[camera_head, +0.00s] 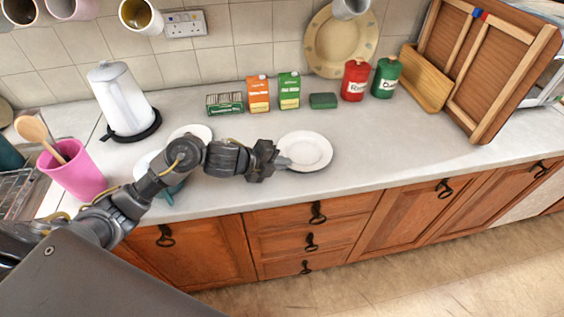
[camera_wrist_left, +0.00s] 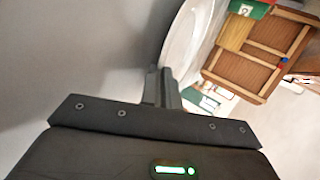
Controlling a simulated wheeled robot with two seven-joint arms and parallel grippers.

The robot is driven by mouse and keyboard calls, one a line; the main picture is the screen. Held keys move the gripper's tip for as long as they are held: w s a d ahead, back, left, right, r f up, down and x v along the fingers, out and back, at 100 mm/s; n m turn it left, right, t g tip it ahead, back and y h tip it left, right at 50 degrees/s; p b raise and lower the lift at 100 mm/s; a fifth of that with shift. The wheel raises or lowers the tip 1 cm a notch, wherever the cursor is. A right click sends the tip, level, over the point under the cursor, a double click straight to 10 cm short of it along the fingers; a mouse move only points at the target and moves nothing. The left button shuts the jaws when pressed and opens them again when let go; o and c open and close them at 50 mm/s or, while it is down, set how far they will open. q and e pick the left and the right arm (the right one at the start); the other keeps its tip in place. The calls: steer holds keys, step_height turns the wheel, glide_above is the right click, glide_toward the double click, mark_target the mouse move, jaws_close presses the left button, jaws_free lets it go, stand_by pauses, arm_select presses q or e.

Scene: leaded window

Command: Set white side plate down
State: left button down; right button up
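The white side plate (camera_head: 308,151) is at the middle of the counter, near its front edge, and looks about level. My left gripper (camera_head: 281,160) reaches it from the left, with its fingers at the plate's left rim. In the left wrist view the fingers (camera_wrist_left: 161,86) are close together, with the rim of the plate (camera_wrist_left: 187,42) between them. The fingers hide that bit of rim. I cannot tell whether the plate touches the counter or is just above it. My right gripper is not in view.
Another white plate (camera_head: 198,131) lies partly behind my left arm. A white kettle (camera_head: 121,97) and pink tumbler (camera_head: 73,171) stand at left. Cartons (camera_head: 258,94), a red canister (camera_head: 355,80) and a green canister (camera_head: 386,77) line the back. The counter (camera_head: 400,145) is clear right of the plate.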

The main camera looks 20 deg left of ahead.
arm_select(q)
steer(key=shift+f, duration=0.3)
steer(key=c, duration=2.1)
jaws_free()
steer(key=o, duration=0.5)
steer(key=shift+o, duration=0.2)
steer(key=shift+s+d+f, duration=0.1)
steer(key=shift+s+f, duration=0.1)
steer(key=shift+f, duration=0.15)
steer(key=v, duration=1.1)
steer(key=shift+w+r+b, duration=0.25)
steer(key=shift+r+b, duration=0.15)
